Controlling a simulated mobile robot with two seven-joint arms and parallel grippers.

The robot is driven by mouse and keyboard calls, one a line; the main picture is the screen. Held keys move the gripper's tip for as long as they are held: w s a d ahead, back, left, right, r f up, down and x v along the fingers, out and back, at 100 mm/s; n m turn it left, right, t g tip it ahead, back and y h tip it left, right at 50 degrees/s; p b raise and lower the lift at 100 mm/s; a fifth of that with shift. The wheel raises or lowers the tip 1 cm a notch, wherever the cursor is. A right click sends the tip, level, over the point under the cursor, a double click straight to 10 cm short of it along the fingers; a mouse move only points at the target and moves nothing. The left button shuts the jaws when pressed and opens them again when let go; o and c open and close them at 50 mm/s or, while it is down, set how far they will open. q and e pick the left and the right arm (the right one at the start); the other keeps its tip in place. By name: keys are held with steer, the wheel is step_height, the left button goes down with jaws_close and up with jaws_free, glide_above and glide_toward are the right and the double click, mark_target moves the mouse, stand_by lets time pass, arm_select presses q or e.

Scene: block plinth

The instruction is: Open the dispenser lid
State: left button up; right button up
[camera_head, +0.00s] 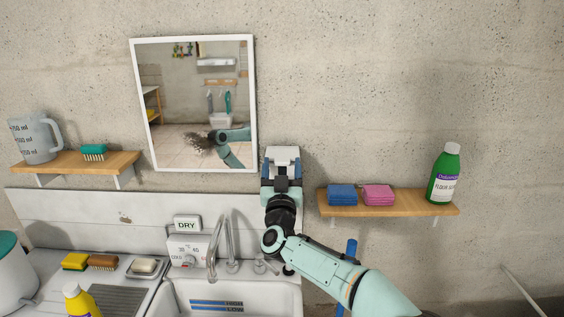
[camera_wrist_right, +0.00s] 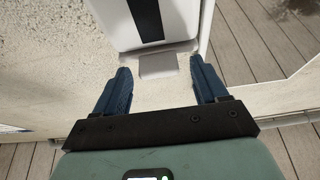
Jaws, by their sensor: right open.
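The dispenser (camera_head: 283,153) is a white box on the wall, just right of the mirror. In the right wrist view the white dispenser (camera_wrist_right: 183,22) has a dark vertical stripe, and a small pale tab (camera_wrist_right: 158,65) juts from its edge. My right gripper (camera_head: 282,172) is right at the dispenser and covers part of it. In the right wrist view its blue fingers (camera_wrist_right: 160,78) are open, one on each side of the tab, with visible gaps. Nothing is held. Whether the lid is open or shut I cannot tell. My left gripper is not in view.
A framed mirror (camera_head: 194,60) hangs close left of the dispenser. A wooden shelf (camera_head: 410,209) with blue and pink sponges and a green bottle (camera_head: 446,175) is to the right. A sink (camera_head: 258,295) and tap (camera_head: 217,245) lie below. The wall above is clear.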

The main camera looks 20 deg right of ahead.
steer(key=c, duration=1.3)
jaws_close()
steer(key=shift+s+d+r, duration=0.1)
steer(key=shift+s, duration=0.05)
